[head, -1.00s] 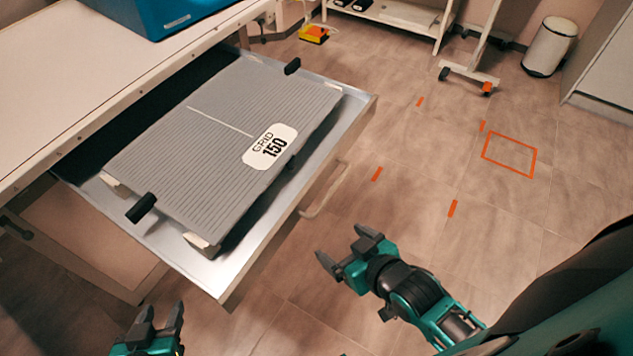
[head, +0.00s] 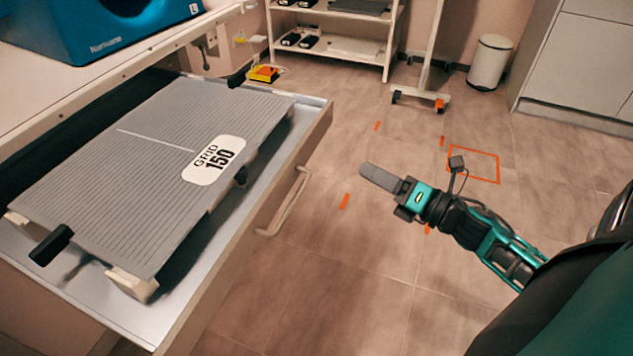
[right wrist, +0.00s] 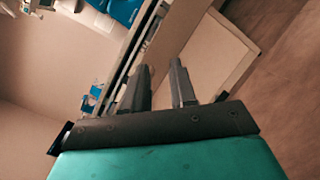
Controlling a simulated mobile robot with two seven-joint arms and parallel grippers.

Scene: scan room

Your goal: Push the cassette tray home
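The cassette tray (head: 110,298) is a metal drawer pulled out from under the table at the left of the head view. A grey ribbed grid plate (head: 130,160) labelled "GRID 150" lies in it, with black clips at its edges. A pale bar handle (head: 285,207) is on the tray's front. My right gripper (head: 380,178) is to the right of the handle, apart from it, over the floor. In the right wrist view its two fingers (right wrist: 160,86) are spread with nothing between them. My left gripper is out of view.
A blue machine (head: 110,25) stands on the white table (head: 50,85). A yellow-and-red pedal (head: 264,73) lies on the floor behind the tray. A shelf cart (head: 335,45) and a white bin (head: 490,62) stand at the back. The floor by the tray's front is clear.

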